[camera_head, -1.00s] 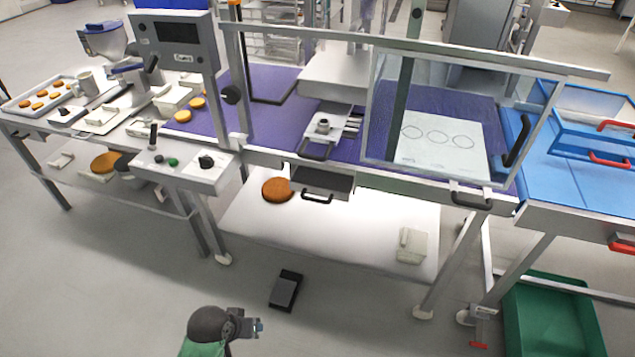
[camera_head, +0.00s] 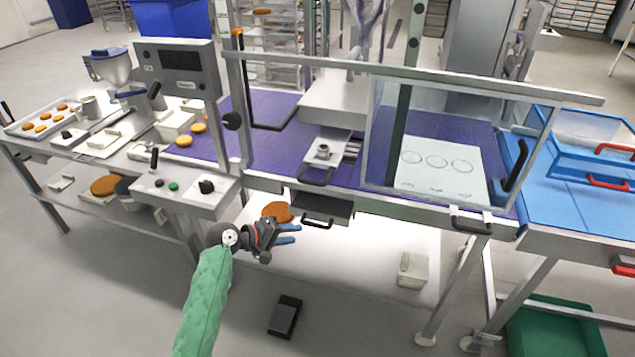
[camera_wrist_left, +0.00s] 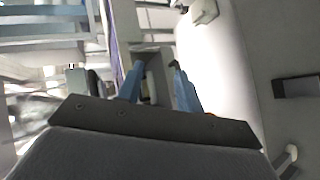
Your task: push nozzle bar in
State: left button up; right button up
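What looks like the nozzle bar (camera_head: 331,148) is a pale sliding plate with a round metal fitting and a black handle (camera_head: 315,177). It sticks out toward me from under the white machine head (camera_head: 336,101). My left gripper (camera_head: 290,234) is in front of the bench, below and left of that handle and apart from it. Its two blue fingers are spread with nothing between them, as the left wrist view (camera_wrist_left: 160,88) also shows. My right gripper is in neither view.
A grey drawer with a black handle (camera_head: 317,222) hangs just right of my left gripper. A clear guard (camera_head: 460,130) stands on the right. A control box (camera_head: 185,188) juts out on the left. A black pedal (camera_head: 285,315) lies on the floor.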

aim_at(309, 183)
pick_arm(q)
jog(key=w+r+n+h, duration=0.1)
jog(key=w+r, duration=0.2)
jog(key=w+d+r+n+h, duration=0.1)
jog(key=w+r, duration=0.2)
jog(key=w, duration=0.1)
jog(key=w+r+h, duration=0.1)
jog(key=w+r, duration=0.2)
jog(key=shift+w+d+n+t, duration=0.2)
jog(key=shift+d+n+t, duration=0.15)
jog(key=shift+n+t, duration=0.05)
jog(key=p+x, duration=0.3)
jog(key=x, duration=0.2)
jog(key=shift+w+d, duration=0.15)
jog(key=shift+d, duration=0.2)
jog(key=shift+w+d+f, duration=0.3)
jog(key=shift+d+f, duration=0.05)
jog(key=shift+d, duration=0.35)
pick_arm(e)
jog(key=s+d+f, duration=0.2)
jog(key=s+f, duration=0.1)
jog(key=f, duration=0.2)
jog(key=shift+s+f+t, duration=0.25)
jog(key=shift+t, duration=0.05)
pick_arm(q)
jog(key=shift+c, duration=0.5)
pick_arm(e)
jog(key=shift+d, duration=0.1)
